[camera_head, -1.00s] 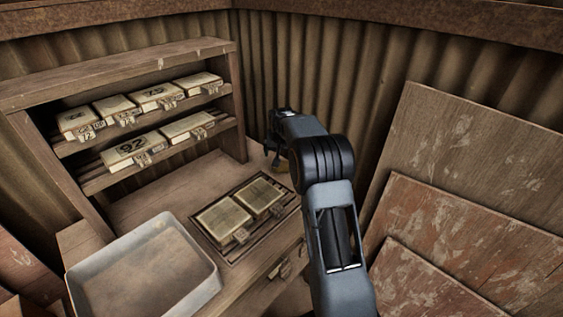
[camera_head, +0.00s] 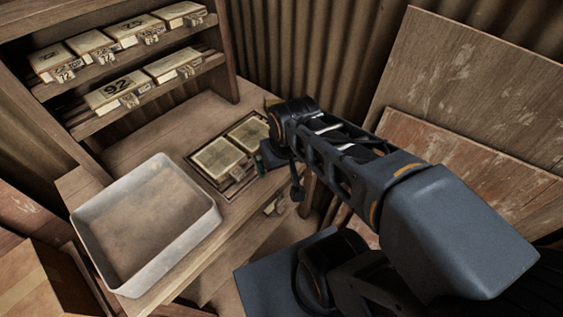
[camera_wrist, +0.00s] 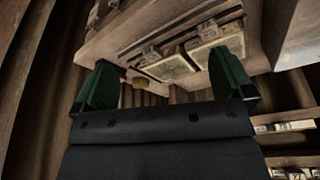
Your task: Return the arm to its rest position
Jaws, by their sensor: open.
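My gripper (camera_head: 284,172) is in front of the bench's right end and points downward. In the wrist view the two green fingers (camera_wrist: 165,82) stand wide apart with nothing between them. Two pale tiles (camera_head: 219,158) lie side by side in a dark recessed frame on the bench, just left of my gripper. They also show beyond the fingers in the wrist view (camera_wrist: 170,67). My arm partly hides the frame's right end.
A grey tray (camera_head: 207,220) sits at the bench's front left, empty but for dust. A two-level shelf (camera_head: 150,103) behind holds several numbered, tagged tiles. Wooden boards (camera_head: 470,75) lean on the corrugated wall at right, behind my arm. A wooden box (camera_head: 35,280) is at lower left.

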